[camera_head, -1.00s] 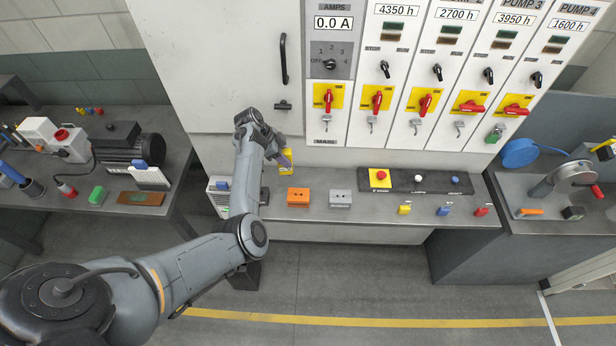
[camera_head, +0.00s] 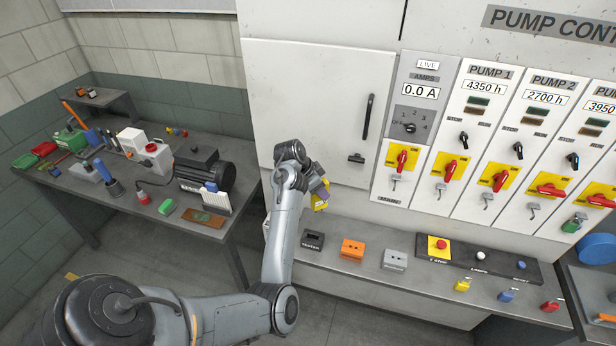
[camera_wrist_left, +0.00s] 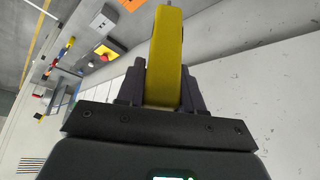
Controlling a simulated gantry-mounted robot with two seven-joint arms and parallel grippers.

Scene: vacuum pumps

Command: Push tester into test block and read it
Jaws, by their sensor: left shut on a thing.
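My left gripper (camera_head: 318,190) is shut on a yellow tester, which shows as a small yellow piece (camera_head: 320,204) below the fingers. In the left wrist view the yellow tester (camera_wrist_left: 167,60) stands between the two dark fingers, with a thin metal tip at its far end. They are in front of the cabinet, above the ledge. On the ledge sit a dark holder labelled TESTER (camera_head: 312,241), an orange block with two holes (camera_head: 352,250) and a grey block with two holes (camera_head: 394,260). I cannot tell which block is the test block. The tester appears apart from both blocks. My right gripper is not in view.
The pump cabinet (camera_head: 310,110) has a handle (camera_head: 368,116) and red rotary switches. A strip with an emergency-stop button (camera_head: 438,245) lies right of the blocks. Yellow, blue and red padlocks lie along the ledge front. A workbench (camera_head: 110,215) with a motor (camera_head: 204,172) stands left.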

